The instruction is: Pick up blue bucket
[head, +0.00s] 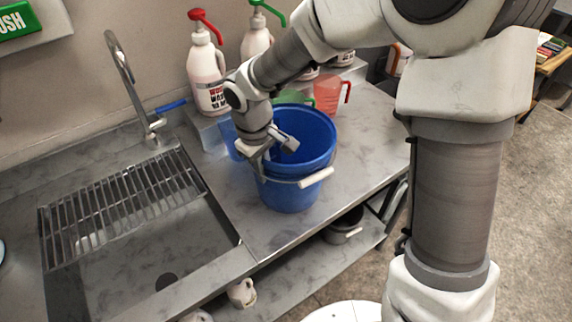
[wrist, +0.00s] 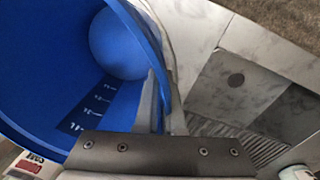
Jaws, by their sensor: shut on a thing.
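The blue bucket (head: 291,195) stands upright on the metal counter, right of the sink, with its wire handle and white grip (head: 316,178) hanging at the front. My gripper (head: 270,150) is at the bucket's left rim, shut on the wall. In the wrist view, one finger of my gripper (wrist: 167,105) is inside the bucket and the other outside, with the rim between them. The bucket's inside (wrist: 100,85) shows pale measuring marks and looks empty.
The sink with a drying rack (head: 120,205) and tap (head: 125,75) lies to the left. A red-topped bottle (head: 206,75), another with a green top (head: 256,40) and a red jug (head: 331,93) stand behind the bucket. A grey pot (head: 343,228) sits on the lower shelf.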

